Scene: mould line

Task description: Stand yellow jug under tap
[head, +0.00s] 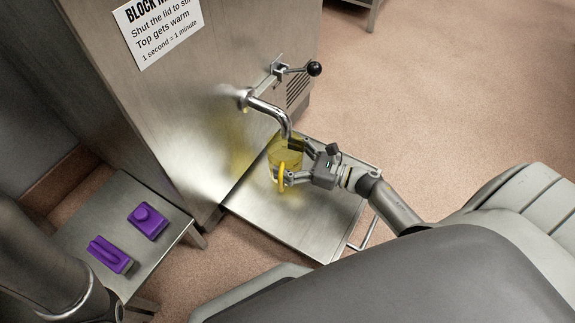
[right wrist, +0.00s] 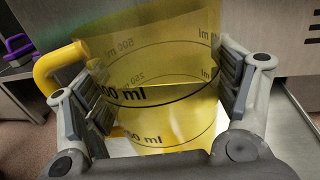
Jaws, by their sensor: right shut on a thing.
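The yellow jug (head: 284,156) is clear yellow with a solid yellow handle, and stands upright under the mouth of the metal tap (head: 270,110). My right gripper (head: 293,162) is shut on its sides. In the right wrist view the jug (right wrist: 155,95) fills the middle, with ml marks on its wall and its handle to the left. The right gripper's fingers (right wrist: 165,95) flank it there. I cannot tell for sure whether the jug's base touches the metal tray below. My left gripper is not in view.
The metal tray (head: 300,225) juts from the steel cabinet (head: 190,90) and is bare in front of the jug. A lever with a black knob (head: 314,69) sits above the tap. A low table (head: 165,258) at left holds two purple objects (head: 148,221).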

